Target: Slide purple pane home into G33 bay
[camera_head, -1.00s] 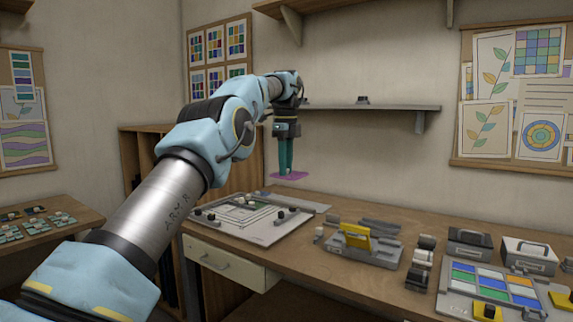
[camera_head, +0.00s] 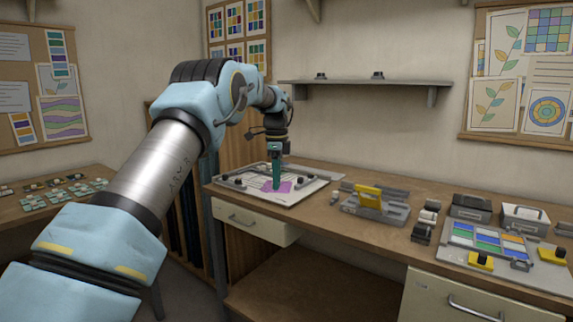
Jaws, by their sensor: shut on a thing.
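The purple pane (camera_head: 284,187) is a thin flat piece at my gripper's tips, low over the white board (camera_head: 257,201) on the workbench. My gripper (camera_head: 276,182) points straight down with teal fingers and is shut on the purple pane. The board carries a drawn pattern and dark clamps or knobs around its edges. The pane lies over the right part of the pattern. I cannot tell whether it touches the board, and no G33 label is readable.
A grey fixture with a yellow block (camera_head: 369,196) stands right of the board. Further right are dark rollers (camera_head: 425,222), grey boxes (camera_head: 470,208) and a tray of coloured panes (camera_head: 487,239). A wall shelf (camera_head: 365,82) hangs above. A side table (camera_head: 55,194) holds small tiles at left.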

